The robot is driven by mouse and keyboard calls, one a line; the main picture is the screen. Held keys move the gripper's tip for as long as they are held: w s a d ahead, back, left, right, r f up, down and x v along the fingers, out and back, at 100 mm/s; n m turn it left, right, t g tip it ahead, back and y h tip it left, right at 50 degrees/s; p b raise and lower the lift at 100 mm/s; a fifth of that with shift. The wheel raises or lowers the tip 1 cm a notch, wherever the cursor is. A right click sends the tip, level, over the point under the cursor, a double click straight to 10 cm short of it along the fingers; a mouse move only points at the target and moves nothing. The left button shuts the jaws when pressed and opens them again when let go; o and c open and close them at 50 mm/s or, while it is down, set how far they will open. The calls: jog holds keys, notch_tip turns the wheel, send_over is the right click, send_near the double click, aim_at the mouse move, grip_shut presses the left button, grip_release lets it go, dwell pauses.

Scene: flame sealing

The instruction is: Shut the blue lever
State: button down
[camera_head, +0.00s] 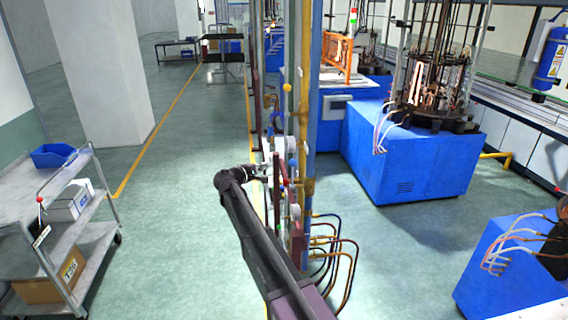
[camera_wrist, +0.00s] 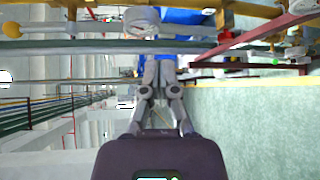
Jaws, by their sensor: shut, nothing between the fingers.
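My gripper (camera_head: 262,172) is at the pipe rack, on its left side, with its fingers pointing toward the rack. In the wrist view the gripper (camera_wrist: 159,66) has its two fingers together with nothing between them. The fingertips are close to a grey horizontal pipe and a pale round fitting (camera_wrist: 146,22). A small blue part (camera_head: 292,164), which may be the blue lever, shows on the rack just right of the gripper. It is too small to tell its angle or whether the gripper touches it. No blue lever can be made out clearly in the wrist view.
The pipe rack (camera_head: 311,120) stands upright with several valves, hoses and a yellow ball knob (camera_head: 287,88). A red bar (camera_wrist: 262,32) crosses the wrist view at the right. Blue machines (camera_head: 412,165) stand behind. A trolley (camera_head: 20,205) is at left; the floor between is clear.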

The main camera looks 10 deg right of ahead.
jog(key=shift+w, duration=0.1)
jog(key=b+x, duration=0.2)
jog(key=x, duration=0.8)
jog(key=s, duration=0.1)
jog(key=s+d+p, duration=0.1)
jog(key=s, duration=0.1)
jog(key=shift+s+d+r, duration=0.3)
jog(key=shift+d+r, duration=0.05)
jog(key=shift+r, duration=0.05)
jog(key=shift+s+a, duration=0.1)
jog(key=shift+a, duration=0.1)
